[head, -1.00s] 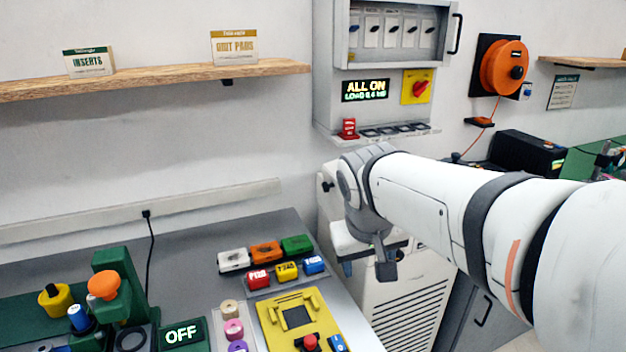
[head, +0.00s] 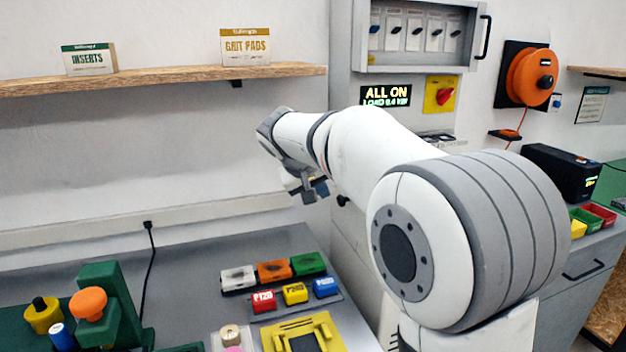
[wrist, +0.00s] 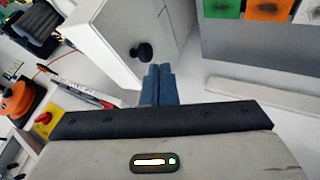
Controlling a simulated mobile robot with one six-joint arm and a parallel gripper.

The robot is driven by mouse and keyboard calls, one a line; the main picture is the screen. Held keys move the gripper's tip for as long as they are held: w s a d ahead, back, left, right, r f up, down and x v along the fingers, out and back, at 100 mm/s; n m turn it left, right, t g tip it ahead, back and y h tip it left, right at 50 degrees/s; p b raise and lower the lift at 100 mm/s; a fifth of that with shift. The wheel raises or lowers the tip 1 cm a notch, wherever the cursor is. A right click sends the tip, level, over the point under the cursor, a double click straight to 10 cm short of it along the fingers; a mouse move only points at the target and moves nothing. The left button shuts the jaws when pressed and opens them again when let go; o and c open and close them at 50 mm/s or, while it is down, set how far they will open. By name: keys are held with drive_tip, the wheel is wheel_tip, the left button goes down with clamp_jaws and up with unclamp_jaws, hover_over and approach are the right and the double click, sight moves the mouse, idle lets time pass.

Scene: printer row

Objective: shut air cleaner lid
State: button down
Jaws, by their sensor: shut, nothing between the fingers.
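A pale upright panel with a black knob (head: 343,201) stands beyond the bench's right end in the head view, mostly behind my arm. It seems to be the raised lid of the air cleaner. In the wrist view a white panel (wrist: 105,38) carries the black knob (wrist: 143,52), just past my fingertips and slightly to their left. My gripper (head: 314,192) is shut and empty, up and left of the knob in the head view. Its closed blue-grey fingers also show in the wrist view (wrist: 159,72). Contact with the panel cannot be told. The air cleaner's body is largely hidden by my arm.
The grey bench (head: 190,285) holds a tray of colored blocks (head: 272,272), a yellow fixture (head: 300,335) and a green machine (head: 105,300). A wooden shelf (head: 160,78) and a wall cabinet (head: 415,35) hang above. An orange reel (head: 530,77) is at right.

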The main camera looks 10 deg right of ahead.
drive_tip(key=w+d+f+p, duration=0.1)
drive_tip(key=w+d, duration=0.1)
drive_tip(key=d, duration=0.3)
drive_tip(key=shift+w+d+f, duration=0.15)
drive_tip(key=shift+w+f, duration=0.05)
drive_tip(key=shift+f, duration=0.15)
